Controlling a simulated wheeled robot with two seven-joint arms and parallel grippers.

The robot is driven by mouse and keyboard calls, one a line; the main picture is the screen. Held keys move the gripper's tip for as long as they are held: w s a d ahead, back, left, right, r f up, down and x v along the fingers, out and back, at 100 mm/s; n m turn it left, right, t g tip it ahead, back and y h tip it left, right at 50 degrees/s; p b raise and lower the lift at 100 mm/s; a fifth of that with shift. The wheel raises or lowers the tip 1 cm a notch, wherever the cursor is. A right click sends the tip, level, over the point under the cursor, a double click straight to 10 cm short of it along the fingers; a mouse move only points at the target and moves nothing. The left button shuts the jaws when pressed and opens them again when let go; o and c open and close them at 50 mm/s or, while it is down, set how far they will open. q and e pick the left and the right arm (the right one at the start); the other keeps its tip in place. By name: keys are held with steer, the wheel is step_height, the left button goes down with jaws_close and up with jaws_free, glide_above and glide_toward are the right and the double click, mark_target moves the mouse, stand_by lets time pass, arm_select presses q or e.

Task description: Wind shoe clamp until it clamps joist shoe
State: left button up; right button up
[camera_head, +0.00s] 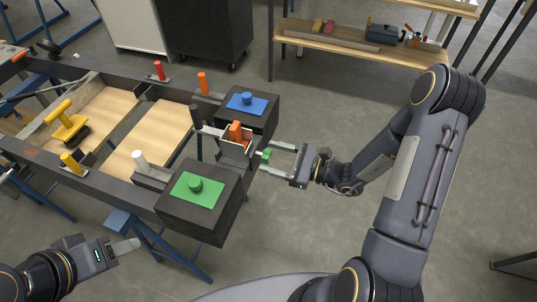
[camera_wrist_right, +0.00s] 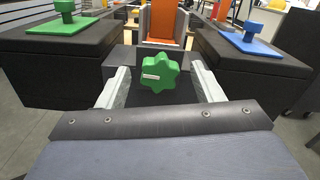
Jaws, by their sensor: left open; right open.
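The shoe clamp's green star-shaped knob (camera_head: 266,154) sticks out from the front of the frame, between two dark blocks. It also shows face-on in the right wrist view (camera_wrist_right: 159,75), with a pale bar mark on its face. A grey metal bracket, apparently the joist shoe (camera_head: 233,150), sits behind it with an orange piece (camera_head: 237,132) in it. My right gripper (camera_head: 272,158) is open, with its fingers on either side of the knob; gaps show between fingers and knob. My left gripper (camera_head: 128,246) is open and empty at lower left, away from the frame.
A dark block with a green plate (camera_head: 198,190) and one with a blue plate (camera_head: 247,103) flank the clamp. The frame holds wooden panels (camera_head: 150,137), a yellow-handled tool (camera_head: 68,124) and several coloured handles. A shelf (camera_head: 350,42) stands behind. Open floor lies in front.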

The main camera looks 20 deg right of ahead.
steer(key=shift+x, duration=0.95)
steer(key=c, duration=1)
steer(key=shift+o, duration=0.2)
